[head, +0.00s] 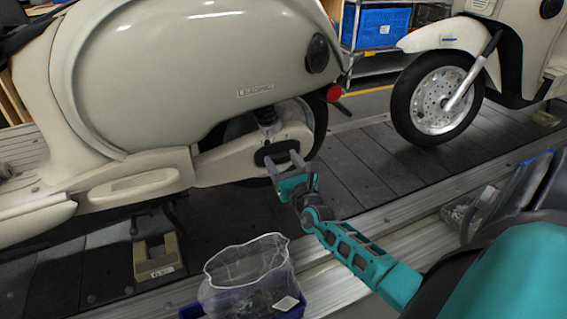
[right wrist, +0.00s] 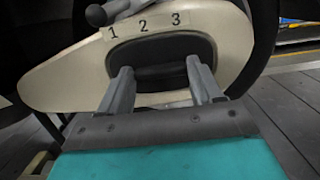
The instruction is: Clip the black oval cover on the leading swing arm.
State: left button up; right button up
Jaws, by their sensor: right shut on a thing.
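The cream swing arm (head: 228,163) of the near scooter (head: 165,75) fills much of the right wrist view (right wrist: 60,84), with the labels 1, 2 and 3 along its upper edge. The black oval cover (head: 272,149) is at the swing arm's face, just below the labels in the right wrist view (right wrist: 160,50). My right gripper (head: 281,164) is shut on the cover, with one finger at each side of it. Whether the cover is seated or slightly in front of the arm cannot be told. My left gripper is not in view.
A blue bin (head: 294,313) with a clear bag (head: 247,268) stands in front of the slat conveyor (head: 365,158). A beige block (head: 155,258) is at the left. A second scooter's front wheel (head: 436,99) stands at the right, with bare slats between.

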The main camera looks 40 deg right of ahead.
jog(key=o, duration=1.1)
jog(key=p+v, duration=0.1)
jog(key=v, duration=1.2)
jog(key=shift+p, duration=0.35)
jog(key=shift+f, duration=0.1)
